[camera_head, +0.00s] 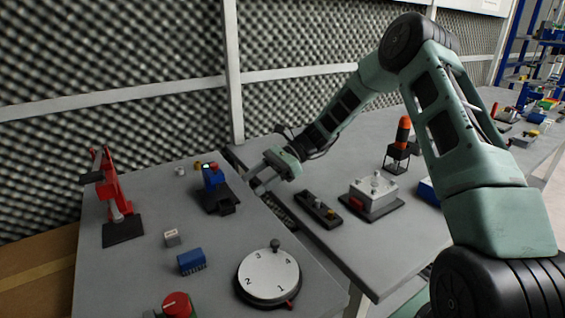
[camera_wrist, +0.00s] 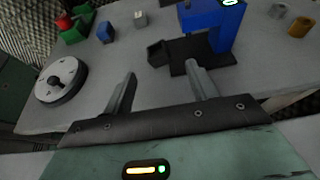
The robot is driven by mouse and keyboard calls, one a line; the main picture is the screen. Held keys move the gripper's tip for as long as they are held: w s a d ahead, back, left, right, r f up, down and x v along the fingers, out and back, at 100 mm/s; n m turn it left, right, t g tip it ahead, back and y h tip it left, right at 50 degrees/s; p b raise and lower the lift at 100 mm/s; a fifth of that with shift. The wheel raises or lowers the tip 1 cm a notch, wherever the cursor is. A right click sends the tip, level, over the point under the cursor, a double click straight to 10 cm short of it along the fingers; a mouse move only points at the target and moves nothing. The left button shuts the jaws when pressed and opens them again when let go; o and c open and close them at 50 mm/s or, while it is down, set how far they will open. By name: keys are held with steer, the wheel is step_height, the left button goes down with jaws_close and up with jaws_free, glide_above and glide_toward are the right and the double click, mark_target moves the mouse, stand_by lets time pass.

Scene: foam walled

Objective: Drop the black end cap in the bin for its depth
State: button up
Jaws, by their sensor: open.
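A dark box-like piece (camera_wrist: 157,53) is at the side of the gauge base, beyond the fingers. I cannot tell whether it is a bin or the end cap. No black end cap can be made out for certain.
A numbered dial (camera_head: 268,276), a blue block (camera_head: 191,261), a white block (camera_head: 172,237) and a red stand (camera_head: 112,200) share the left table. A black tray (camera_head: 318,209) and a grey box (camera_head: 373,195) stand on the right table. Two small cylinders sit behind the gauge.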

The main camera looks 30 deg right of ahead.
steer(key=v, duration=0.9)
steer(key=shift+d, duration=0.2)
steer(key=s+a+r+n+g+h+p, duration=0.25)
steer(key=s+a+n, duration=0.3)
steer(key=a, duration=0.35)
steer(key=s+a+r+n+g+h+p, duration=0.2)
steer(key=s+a+r+n+h, duration=0.15)
steer(key=s+a, duration=0.45)
steer(key=s+a+r+n+t+h+p, duration=0.2)
steer(key=s+a+n+h, duration=0.1)
steer(key=s+n, duration=0.5)
steer(key=s+a+r+n+t+h+p, duration=0.2)
steer(key=s+n, duration=0.6)
steer(key=s, duration=0.4)
steer(key=shift+s+a+n+h, duration=0.25)
steer(key=shift+a+n+h, duration=0.2)
steer(key=shift+h, duration=0.45)
steer(key=shift+r+t, duration=0.1)
steer(key=shift+t, duration=0.15)
